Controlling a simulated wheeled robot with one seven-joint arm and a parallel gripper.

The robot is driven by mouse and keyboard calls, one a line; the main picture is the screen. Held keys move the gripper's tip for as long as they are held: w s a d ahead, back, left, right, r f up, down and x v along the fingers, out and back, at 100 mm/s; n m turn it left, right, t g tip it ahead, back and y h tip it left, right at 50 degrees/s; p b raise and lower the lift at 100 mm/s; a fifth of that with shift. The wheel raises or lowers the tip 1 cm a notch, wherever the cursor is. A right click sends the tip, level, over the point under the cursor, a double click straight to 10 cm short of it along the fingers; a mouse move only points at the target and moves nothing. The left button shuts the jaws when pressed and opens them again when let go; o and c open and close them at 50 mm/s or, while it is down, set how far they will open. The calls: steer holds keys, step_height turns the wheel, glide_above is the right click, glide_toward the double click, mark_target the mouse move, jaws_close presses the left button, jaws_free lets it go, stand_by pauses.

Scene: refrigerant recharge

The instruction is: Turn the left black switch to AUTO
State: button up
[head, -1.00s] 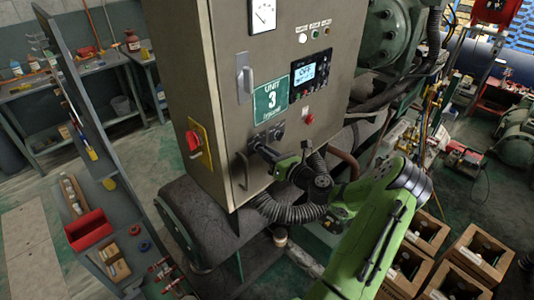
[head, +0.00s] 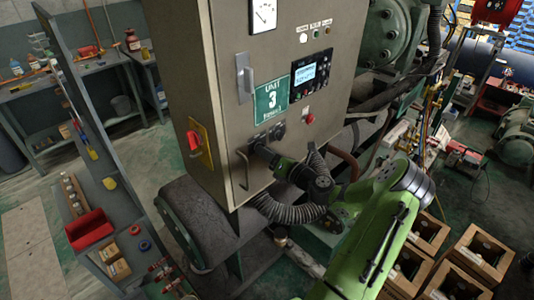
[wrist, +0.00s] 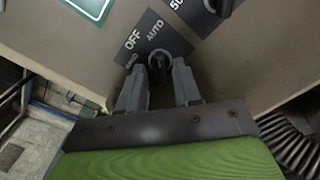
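The left black switch (wrist: 160,62) sits on a dark plate marked HAND, OFF and AUTO in the wrist view. Its handle appears to point up toward the word AUTO. My gripper (wrist: 159,69) has its two fingers on either side of this switch, with a gap between them; they look apart from the handle.
The grey cabinet (head: 225,70) has a lit display (head: 308,73), a red button (head: 309,118), a door handle (head: 243,169) and a red side switch (head: 194,140). A ribbed black hose (head: 285,211) runs close below my gripper. Wooden crates (head: 470,260) stand at lower right.

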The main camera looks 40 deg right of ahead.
steer(key=s, duration=0.8)
steer(key=shift+s+d, duration=0.15)
steer(key=shift+s, duration=0.25)
